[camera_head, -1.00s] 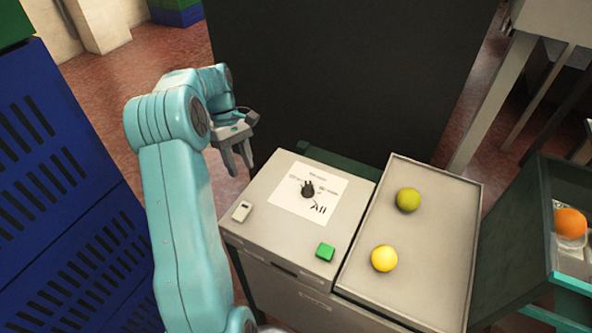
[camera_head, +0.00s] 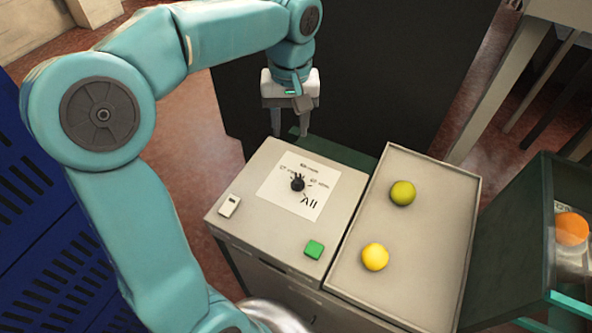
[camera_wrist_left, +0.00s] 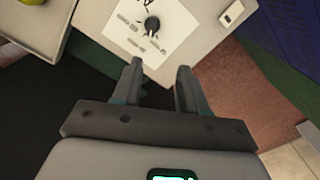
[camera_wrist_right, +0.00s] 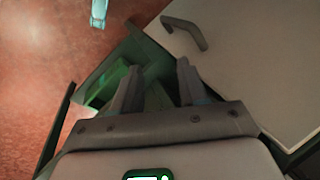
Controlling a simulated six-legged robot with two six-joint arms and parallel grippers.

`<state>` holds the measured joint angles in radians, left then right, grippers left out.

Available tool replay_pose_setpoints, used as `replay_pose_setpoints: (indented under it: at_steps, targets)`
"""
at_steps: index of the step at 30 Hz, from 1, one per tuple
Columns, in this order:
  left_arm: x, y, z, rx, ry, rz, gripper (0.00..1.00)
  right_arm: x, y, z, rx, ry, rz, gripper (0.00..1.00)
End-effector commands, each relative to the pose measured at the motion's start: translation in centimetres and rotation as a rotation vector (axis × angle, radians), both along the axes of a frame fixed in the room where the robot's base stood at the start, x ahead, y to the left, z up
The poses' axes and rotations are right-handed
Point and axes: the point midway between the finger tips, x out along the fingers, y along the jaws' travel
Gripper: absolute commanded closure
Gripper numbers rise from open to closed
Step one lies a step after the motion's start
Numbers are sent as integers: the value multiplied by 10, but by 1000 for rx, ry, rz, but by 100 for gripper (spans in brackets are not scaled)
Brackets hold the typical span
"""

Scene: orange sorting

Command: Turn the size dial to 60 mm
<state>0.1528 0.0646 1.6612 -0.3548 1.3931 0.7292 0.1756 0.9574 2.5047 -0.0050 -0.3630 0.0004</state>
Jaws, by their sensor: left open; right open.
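The size dial (camera_head: 297,183) is a small black knob on a white label sheet (camera_head: 318,176) on top of the grey machine. It also shows in the left wrist view (camera_wrist_left: 152,24), just beyond my fingers. The printed markings are too small to read, apart from "All". My left gripper (camera_head: 290,134) is open and empty, pointing down behind the machine's far edge, apart from the dial. In the left wrist view my open fingers (camera_wrist_left: 158,72) show. My right gripper (camera_wrist_right: 155,75) is open and empty in its own wrist view, away from the dial.
A green button (camera_head: 314,249) and a white switch (camera_head: 229,206) sit on the machine top. A tray (camera_head: 351,265) beside it holds a green fruit (camera_head: 402,192) and a yellow fruit (camera_head: 375,256). An orange (camera_head: 571,228) lies in a bin at the right. A dark panel stands behind.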

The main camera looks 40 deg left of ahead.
Motion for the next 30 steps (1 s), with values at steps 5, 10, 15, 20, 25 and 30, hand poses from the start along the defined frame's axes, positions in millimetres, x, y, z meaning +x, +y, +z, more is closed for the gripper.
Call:
replay_pose_setpoints:
  at_steps: [5,10,15,20,25,30]
  targets:
    - [5,-15,4,0,-21,-44,57,0,0,0,0,0,-1,57]
    - [5,-15,-21,-1,-16,-43,57,0,0,0,0,0,-1,57]
    - [5,-14,-61,-1,-14,-42,57,0,0,2,0,0,0,57]
    - [6,-13,-100,-2,-14,-40,57,0,0,5,0,0,0,57]
    - [6,-13,-132,-2,-15,-40,57,0,0,8,0,0,0,57]
    - [7,-13,-151,-1,-18,-39,57,0,0,9,0,0,0,57]
